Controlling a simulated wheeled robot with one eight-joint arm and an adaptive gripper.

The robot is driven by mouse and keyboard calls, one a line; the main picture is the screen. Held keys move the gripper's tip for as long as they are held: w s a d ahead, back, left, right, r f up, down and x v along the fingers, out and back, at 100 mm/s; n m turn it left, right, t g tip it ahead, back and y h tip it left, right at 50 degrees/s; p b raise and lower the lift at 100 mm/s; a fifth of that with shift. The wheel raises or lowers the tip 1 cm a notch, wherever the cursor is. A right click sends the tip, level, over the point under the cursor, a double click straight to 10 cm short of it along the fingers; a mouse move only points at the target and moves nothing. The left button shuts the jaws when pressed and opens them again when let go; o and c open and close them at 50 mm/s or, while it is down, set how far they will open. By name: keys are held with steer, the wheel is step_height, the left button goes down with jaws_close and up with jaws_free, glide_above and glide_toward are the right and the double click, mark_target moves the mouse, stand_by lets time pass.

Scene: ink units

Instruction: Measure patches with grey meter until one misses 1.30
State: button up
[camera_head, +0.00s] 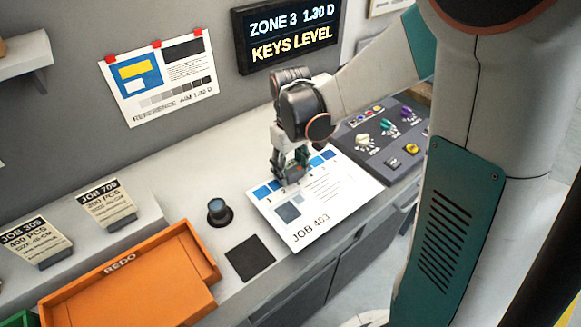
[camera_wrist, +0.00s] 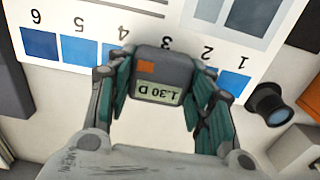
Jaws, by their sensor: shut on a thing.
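The grey meter (camera_wrist: 163,68), with an orange button, is between the fingers of my gripper (camera_wrist: 165,100), which is shut on it. Its display reads 1.30 D, upside down in the wrist view. In the head view my gripper (camera_head: 290,165) is low over the upper edge of the white JOB 403 sheet (camera_head: 335,205). The meter covers the patch by number 3; I cannot tell whether it touches the paper. Blue patches 6 (camera_wrist: 40,44), 5 (camera_wrist: 75,49) and 1 (camera_wrist: 235,83) show; 4 and 2 are partly hidden by the fingers.
A wall sign (camera_head: 290,38) reads ZONE 3 1.30 D, KEYS LEVEL. A control panel (camera_head: 385,140) with knobs lies right of the sheet.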

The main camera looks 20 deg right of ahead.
steer(key=shift+r, duration=0.1)
steer(key=shift+r+p, duration=1.15)
steer(key=shift+r, duration=0.35)
stand_by(0.6)
